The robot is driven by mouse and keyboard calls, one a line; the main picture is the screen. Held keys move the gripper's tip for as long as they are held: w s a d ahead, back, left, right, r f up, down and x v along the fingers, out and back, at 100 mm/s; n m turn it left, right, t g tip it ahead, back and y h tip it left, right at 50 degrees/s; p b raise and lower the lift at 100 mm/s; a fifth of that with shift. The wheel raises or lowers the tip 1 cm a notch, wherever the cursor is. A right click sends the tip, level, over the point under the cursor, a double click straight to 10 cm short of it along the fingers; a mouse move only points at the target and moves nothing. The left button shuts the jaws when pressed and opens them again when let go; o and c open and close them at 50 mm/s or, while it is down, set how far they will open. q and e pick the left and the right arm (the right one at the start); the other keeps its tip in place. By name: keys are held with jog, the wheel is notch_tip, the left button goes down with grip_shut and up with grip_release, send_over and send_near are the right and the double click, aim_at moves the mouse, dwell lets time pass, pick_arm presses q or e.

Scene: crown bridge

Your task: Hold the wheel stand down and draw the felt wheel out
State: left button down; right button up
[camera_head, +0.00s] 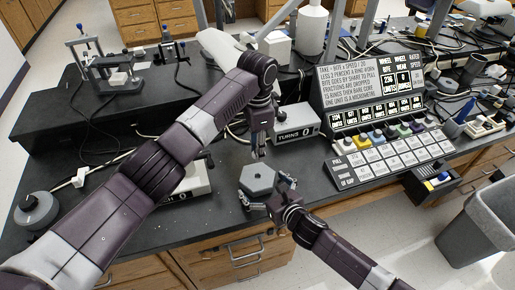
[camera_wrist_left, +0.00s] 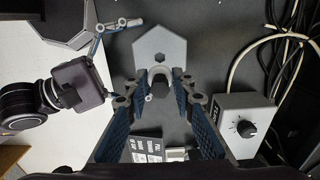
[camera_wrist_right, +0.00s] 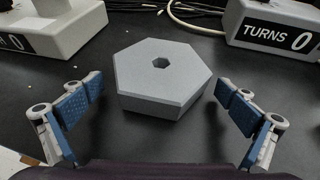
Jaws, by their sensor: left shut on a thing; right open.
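The wheel stand (camera_head: 257,180) is a grey hexagonal block on the dark bench. Its top hole looks empty in the right wrist view (camera_wrist_right: 160,85). My left gripper (camera_head: 259,153) is above and just behind the stand. It is shut on a small grey and dark piece, which I take as the felt wheel (camera_wrist_left: 158,78), held clear of the stand; its shape is partly hidden. My right gripper (camera_head: 280,193) is open at the stand's near right side. In the right wrist view its fingers are spread on either side of the block, apparently not touching it.
A TURNS counter box (camera_head: 296,124) stands behind the stand. A sign console with a key panel (camera_head: 385,155) is to the right. A white box with a dark knob (camera_wrist_left: 246,122) and cables lie close by. The bench's front edge is near the right gripper.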

jog(key=shift+s, duration=0.1)
jog(key=v, duration=1.2)
